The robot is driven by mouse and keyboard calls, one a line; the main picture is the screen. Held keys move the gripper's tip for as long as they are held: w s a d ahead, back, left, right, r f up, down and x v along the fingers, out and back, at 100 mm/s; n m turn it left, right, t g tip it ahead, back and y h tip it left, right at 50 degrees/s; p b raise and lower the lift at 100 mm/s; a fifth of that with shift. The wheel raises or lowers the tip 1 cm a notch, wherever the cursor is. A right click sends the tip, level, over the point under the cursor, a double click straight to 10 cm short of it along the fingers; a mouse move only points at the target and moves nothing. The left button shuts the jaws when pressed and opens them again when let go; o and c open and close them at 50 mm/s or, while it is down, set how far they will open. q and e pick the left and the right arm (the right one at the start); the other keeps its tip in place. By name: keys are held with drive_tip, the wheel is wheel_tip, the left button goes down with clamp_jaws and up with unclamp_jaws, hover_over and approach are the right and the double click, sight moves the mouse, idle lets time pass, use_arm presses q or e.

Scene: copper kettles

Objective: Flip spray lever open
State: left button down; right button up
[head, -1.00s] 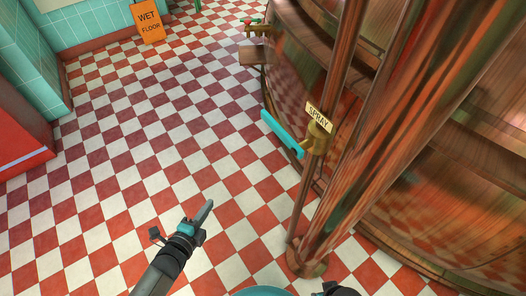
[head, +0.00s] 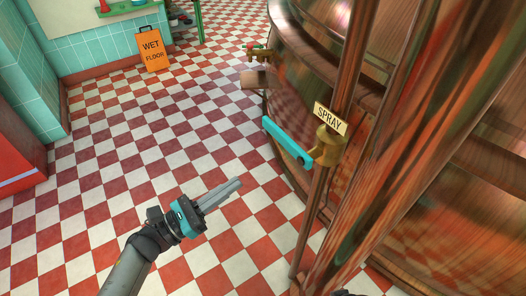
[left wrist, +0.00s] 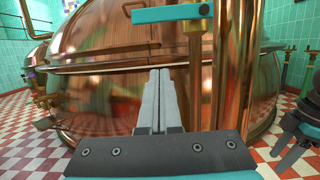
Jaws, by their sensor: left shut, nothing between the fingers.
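The spray lever (head: 287,141) is a teal bar on a brass valve (head: 327,148) fixed to a copper pipe, below a "SPRAY" sign (head: 330,118). It points out to the left from the valve. In the left wrist view the lever (left wrist: 166,13) lies level across the top, beyond and above my fingers. My left gripper (head: 239,182) is shut and empty, below and left of the lever, apart from it. It also shows in the left wrist view (left wrist: 160,75). My right gripper cannot be made out in the head view.
A large copper kettle (head: 440,190) fills the right side behind upright copper pipes. The checkered floor (head: 150,130) to the left is clear. Another brass tap (head: 258,50) sticks out from the kettle farther back.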

sight(285, 141)
use_arm(q)
drive_tip(key=w+d+r, duration=0.5)
drive_tip(key=d+r, duration=0.1)
drive_tip(key=d, duration=0.1)
drive_tip(key=shift+w+d+r+p, duration=0.15)
drive_tip(key=shift+w+d+p, duration=0.2)
drive_tip(key=shift+d, duration=0.05)
use_arm(e)
drive_tip(key=shift+s+f, duration=0.45)
drive_tip(key=shift+f, duration=0.25)
use_arm(q)
drive_tip(key=shift+r+m, duration=0.1)
drive_tip(key=shift+m, duration=0.2)
drive_tip(key=shift+w+r+m+b, duration=0.1)
drive_tip(key=shift+r+m+b, duration=0.2)
drive_tip(key=shift+b, duration=0.1)
use_arm(e)
drive_tip(key=shift+w+a+r, duration=0.1)
drive_tip(key=shift+w+r, duration=0.5)
drive_tip(key=shift+r, duration=0.1)
